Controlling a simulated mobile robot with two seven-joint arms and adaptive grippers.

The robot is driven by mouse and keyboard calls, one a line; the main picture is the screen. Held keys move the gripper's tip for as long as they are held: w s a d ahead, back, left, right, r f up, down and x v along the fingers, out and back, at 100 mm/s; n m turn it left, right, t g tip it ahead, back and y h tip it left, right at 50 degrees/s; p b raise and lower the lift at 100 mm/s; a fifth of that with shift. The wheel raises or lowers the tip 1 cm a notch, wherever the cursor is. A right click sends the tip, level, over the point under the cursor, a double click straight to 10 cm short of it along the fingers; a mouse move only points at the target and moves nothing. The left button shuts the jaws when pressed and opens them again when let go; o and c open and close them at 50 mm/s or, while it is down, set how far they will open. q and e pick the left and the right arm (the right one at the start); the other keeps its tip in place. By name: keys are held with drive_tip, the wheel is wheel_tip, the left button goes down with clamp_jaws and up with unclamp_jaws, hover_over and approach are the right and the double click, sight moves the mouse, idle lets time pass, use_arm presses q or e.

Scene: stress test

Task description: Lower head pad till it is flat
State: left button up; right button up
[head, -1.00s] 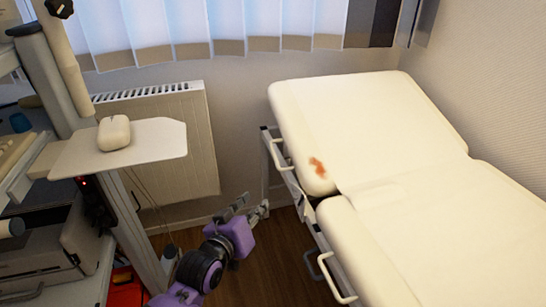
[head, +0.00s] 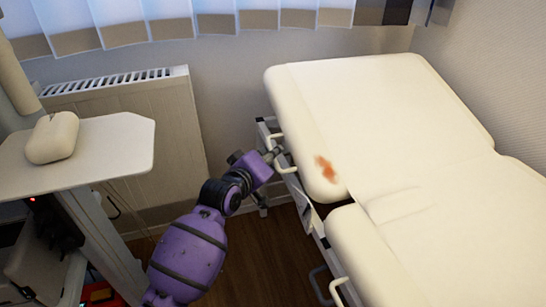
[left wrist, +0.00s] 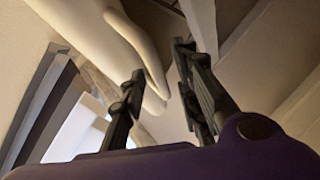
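The cream head pad (head: 390,100) is the far section of the couch, with a reddish-brown stain near its left corner. A dark gap shows where it meets the main pad (head: 440,240); its exact tilt is hard to judge. A pale handle (head: 284,160) sits under the head pad's left edge. My left gripper (head: 272,154) is right beside this handle. In the left wrist view, my left gripper's fingers (left wrist: 158,68) are apart, with a pale curved bar (left wrist: 150,62) showing between and behind them; contact cannot be told. My right gripper is not in view.
A second handle (head: 338,290) hangs lower on the couch's left side. A radiator (head: 125,140) is on the wall behind my arm. A trolley shelf (head: 90,150) with a white device stands at the left.

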use_arm(q)
drive_tip(key=shift+w+d+f, duration=0.15)
drive_tip(key=shift+w+d, duration=0.05)
drive_tip(key=shift+w, duration=0.3)
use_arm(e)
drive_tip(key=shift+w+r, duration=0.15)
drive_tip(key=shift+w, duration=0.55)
use_arm(q)
drive_tip(key=shift+c, duration=0.4)
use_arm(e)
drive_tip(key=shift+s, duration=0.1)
